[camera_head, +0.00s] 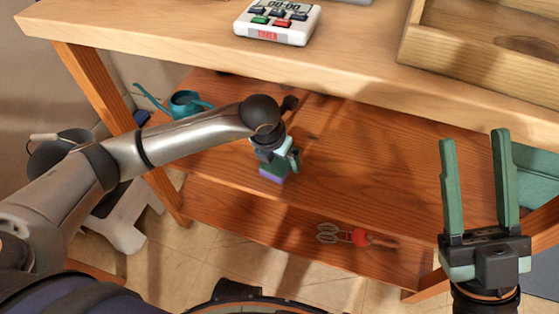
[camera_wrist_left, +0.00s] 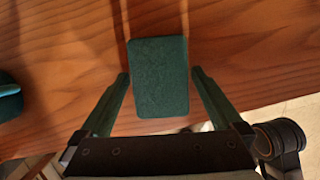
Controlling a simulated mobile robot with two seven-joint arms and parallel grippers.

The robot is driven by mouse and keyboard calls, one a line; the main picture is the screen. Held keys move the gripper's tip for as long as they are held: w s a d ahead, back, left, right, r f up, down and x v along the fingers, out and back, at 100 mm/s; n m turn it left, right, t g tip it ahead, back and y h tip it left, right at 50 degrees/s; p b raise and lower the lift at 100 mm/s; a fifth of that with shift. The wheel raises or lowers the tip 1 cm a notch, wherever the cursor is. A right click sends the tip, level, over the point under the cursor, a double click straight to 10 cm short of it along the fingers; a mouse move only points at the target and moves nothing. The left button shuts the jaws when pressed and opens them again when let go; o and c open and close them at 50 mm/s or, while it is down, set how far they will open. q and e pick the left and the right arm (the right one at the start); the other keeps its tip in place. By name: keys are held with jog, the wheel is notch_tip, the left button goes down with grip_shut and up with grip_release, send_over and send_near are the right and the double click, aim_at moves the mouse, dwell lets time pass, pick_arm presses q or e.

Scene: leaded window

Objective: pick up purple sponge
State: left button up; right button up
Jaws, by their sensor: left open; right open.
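The purple sponge (camera_head: 271,176) is on the middle wooden shelf, near its front edge; only its purple lower part shows beneath my left gripper in the head view. In the left wrist view a dark green rectangular face, apparently the sponge's top (camera_wrist_left: 160,75), lies between the fingers. My left gripper (camera_head: 279,163) is open, with one finger on each side of the sponge and small gaps at both sides. Contact with the shelf cannot be told. My right gripper (camera_head: 473,138) is open and empty, raised at the right in front of the bench.
A timer (camera_head: 277,21) and a wooden tray (camera_head: 480,52) stand on the benchtop (camera_head: 370,75) above the shelf. A teal watering can (camera_head: 186,104) is at the shelf's left. A red-handled tool (camera_head: 357,237) lies on the lower shelf. The middle shelf is clear right of the sponge.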

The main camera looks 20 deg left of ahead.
aim_at(279, 160)
pick_arm(q)
jog(key=c, duration=1.2)
jog(key=shift+o, duration=0.2)
pick_arm(e)
jog(key=shift+r, duration=0.1)
pick_arm(q)
jog(key=shift+r+p, duration=0.45)
notch_tip(279, 160, up, 4)
jog(key=shift+f+p, duration=0.1)
jog(key=shift+p, duration=0.7)
jog(key=s+p, duration=0.2)
jog(key=s, duration=1.6)
jog(key=shift+a+f, duration=0.3)
jog(key=shift+f, duration=0.05)
pick_arm(e)
jog(key=shift+n, duration=0.4)
jog(key=r, duration=0.4)
jog(key=shift+d+r, duration=0.2)
